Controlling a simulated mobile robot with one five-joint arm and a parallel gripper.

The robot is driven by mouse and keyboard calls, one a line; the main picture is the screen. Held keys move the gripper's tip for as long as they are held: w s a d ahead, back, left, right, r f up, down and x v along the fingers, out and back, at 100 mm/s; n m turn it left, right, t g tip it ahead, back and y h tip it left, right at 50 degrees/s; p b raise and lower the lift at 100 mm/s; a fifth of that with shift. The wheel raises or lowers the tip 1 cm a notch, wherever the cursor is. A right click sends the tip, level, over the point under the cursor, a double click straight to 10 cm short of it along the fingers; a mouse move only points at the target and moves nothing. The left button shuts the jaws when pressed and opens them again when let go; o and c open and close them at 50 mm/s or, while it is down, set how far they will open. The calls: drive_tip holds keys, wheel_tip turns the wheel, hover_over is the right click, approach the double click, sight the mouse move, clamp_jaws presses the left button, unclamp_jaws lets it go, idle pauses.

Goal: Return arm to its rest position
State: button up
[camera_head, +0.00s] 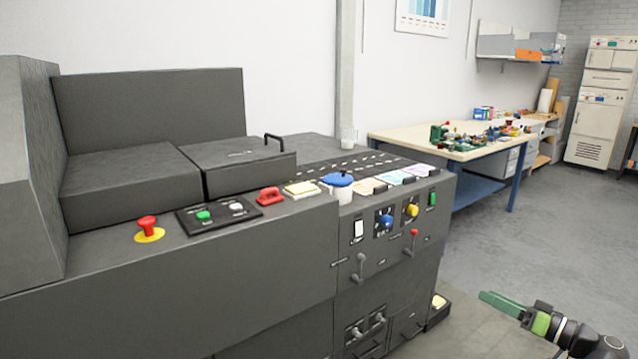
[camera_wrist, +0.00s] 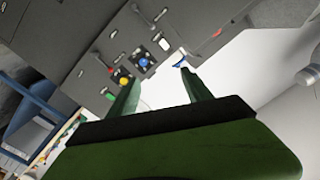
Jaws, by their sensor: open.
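My gripper (camera_head: 500,304) is at the lower right of the head view, held out over the floor to the right of the dark grey machine. Its green fingers point left toward the machine, apart from it. In the wrist view my gripper (camera_wrist: 161,88) shows two green fingers spread apart with nothing between them. The wrist picture is strongly tilted. The rest of my arm runs off the lower right corner of the head view.
The grey machine (camera_head: 250,255) fills the left and middle, with a red stop button (camera_head: 148,223), a blue-lidded white pot (camera_head: 337,186) and levers on its front. A workbench (camera_head: 395,138) with colourful parts and a white cabinet (camera_head: 600,115) stand behind. Grey floor (camera_head: 560,235) is clear at right.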

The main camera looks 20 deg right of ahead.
drive_tip(key=w+a+n+g+y, duration=0.3)
drive_tip(key=w+a+n+y, duration=0.15)
drive_tip(key=w+a, duration=1.05)
drive_tip(key=w+a+f+n+g+y, duration=0.1)
drive_tip(key=w+a+f+g, duration=0.2)
drive_tip(key=a, duration=0.7)
drive_tip(key=w+a+f+n+g+y, duration=0.2)
drive_tip(key=w+a+f+g, duration=0.1)
drive_tip(key=a, duration=0.8)
drive_tip(key=s+a+f+n+g+h, duration=0.1)
drive_tip(key=a+f+g, duration=0.25)
drive_tip(key=a, duration=0.45)
drive_tip(key=a+f+n+g+h, duration=0.1)
drive_tip(key=a+f+g+h, duration=0.1)
drive_tip(key=a+f, duration=0.45)
drive_tip(key=s+a+f+m+g+h, duration=0.2)
drive_tip(key=s+a+f+g+h, duration=0.1)
drive_tip(key=s+a+f+h, duration=0.25)
drive_tip(key=d+f+m+h, duration=0.2)
drive_tip(key=d+m+h, duration=0.3)
drive_tip(key=d, duration=0.3)
wheel_tip(320, 180, up, 21)
drive_tip(key=w+p, duration=0.1)
drive_tip(key=p, duration=2)
drive_tip(key=shift+r, duration=0.15)
